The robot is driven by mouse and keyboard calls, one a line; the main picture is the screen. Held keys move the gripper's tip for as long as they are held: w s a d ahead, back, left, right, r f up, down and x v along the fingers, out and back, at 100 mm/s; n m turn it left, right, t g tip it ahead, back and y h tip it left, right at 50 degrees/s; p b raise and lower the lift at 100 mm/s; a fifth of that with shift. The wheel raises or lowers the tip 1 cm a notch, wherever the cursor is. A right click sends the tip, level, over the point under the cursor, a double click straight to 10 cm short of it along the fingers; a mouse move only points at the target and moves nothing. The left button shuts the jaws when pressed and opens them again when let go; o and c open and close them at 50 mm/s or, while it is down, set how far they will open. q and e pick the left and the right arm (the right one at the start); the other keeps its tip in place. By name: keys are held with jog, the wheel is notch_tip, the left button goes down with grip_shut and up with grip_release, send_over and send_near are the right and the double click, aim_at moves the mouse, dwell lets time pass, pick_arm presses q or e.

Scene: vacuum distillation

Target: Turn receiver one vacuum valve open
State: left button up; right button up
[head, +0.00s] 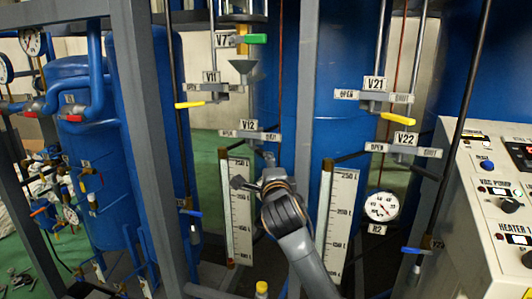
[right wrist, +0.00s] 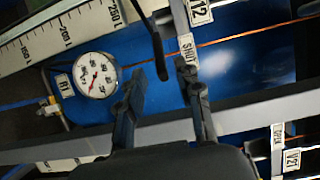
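Valve plate V12 (head: 250,135) is on the frame left of centre in the head view. Its label (right wrist: 200,12) and SHUT tag (right wrist: 186,48) show in the right wrist view. My right gripper (head: 254,171) is just below this plate, in front of the scale. In the right wrist view the gripper (right wrist: 162,72) has its fingers apart. A dark, slim bar (right wrist: 156,45) reaches between the fingertips; I cannot tell whether they touch it or whether it is V12's handle. Valve V11 (head: 212,87), above, has a yellow handle pointing left. My left gripper is not in view.
Graduated scales (head: 236,212) and (head: 336,218) stand behind and beside my right arm. Gauge R1 (right wrist: 95,75) is left of the fingers. A grey upright (head: 306,110), valves V21 (head: 375,83) and V22 (head: 404,139), and a control panel (head: 495,205) lie to the right.

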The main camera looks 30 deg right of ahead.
jog(key=shift+p+x, duration=0.75)
jog(key=shift+x, duration=2)
jog(key=shift+c, duration=0.2)
grip_shut()
